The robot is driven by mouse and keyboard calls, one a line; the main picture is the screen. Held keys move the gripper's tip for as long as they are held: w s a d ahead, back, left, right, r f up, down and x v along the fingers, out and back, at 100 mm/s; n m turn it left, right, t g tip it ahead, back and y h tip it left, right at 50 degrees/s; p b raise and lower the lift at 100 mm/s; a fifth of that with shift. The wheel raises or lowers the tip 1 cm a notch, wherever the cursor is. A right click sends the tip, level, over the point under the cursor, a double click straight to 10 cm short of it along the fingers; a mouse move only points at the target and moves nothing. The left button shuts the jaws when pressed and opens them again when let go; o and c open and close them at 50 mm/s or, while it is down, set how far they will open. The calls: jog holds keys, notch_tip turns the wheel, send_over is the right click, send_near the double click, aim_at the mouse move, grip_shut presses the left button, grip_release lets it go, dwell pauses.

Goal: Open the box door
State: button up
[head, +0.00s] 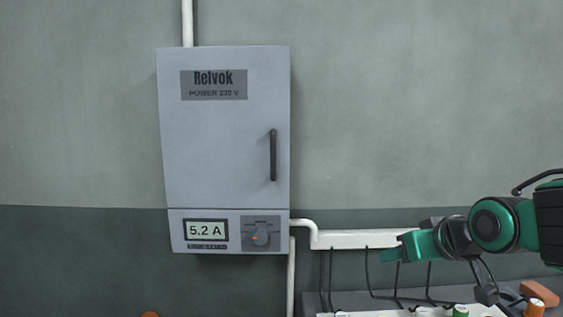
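The grey box door (215,150) is shut on the wall-mounted electrical box, with a "Relvok" label on its upper part. A dark vertical handle (273,155) sits on the door's right side.
A white pipe (187,22) runs up from the box. A white cable duct (360,239) with hanging black cables runs right from it, behind my gripper. Small items, including an orange-brown block (540,293), lie at the lower right. The wall before the handle is clear.

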jog(key=w+a+r+n+t+y, duration=0.3)
jog(key=a+r+t+y, duration=0.1)
jog(key=a+r, duration=0.65)
jog(key=n+t+y, duration=0.1)
jog(key=n+y, duration=0.1)
jog(key=y, duration=0.2)
send_near(275, 157)
jog(key=x, duration=0.8)
grip_shut()
